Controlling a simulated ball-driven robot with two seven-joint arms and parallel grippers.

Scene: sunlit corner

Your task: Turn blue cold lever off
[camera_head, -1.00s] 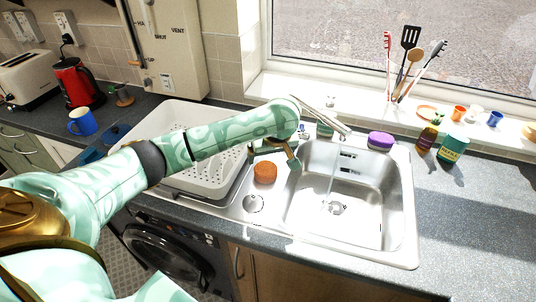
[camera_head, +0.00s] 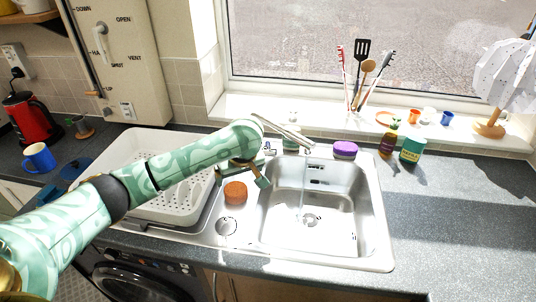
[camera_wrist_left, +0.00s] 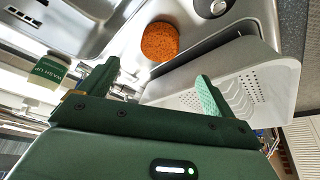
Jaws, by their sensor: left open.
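The metal tap spout (camera_head: 285,131) reaches over the sink (camera_head: 385,255) from behind my left forearm. A thin stream of water (camera_head: 303,190) falls from it toward the drain. My left gripper (camera_head: 242,180) is open and empty, pointing down at the back left of the sink, close to the orange sponge. In the left wrist view its two green fingers (camera_wrist_left: 157,72) are spread apart with nothing between them. My right gripper is not in view.
The orange sponge (camera_head: 235,192) sits on the sink's left ledge, and also shows in the left wrist view (camera_wrist_left: 160,42). A white dish rack (camera_head: 150,150) lies under my arm. The right counter (camera_head: 460,220) is clear.

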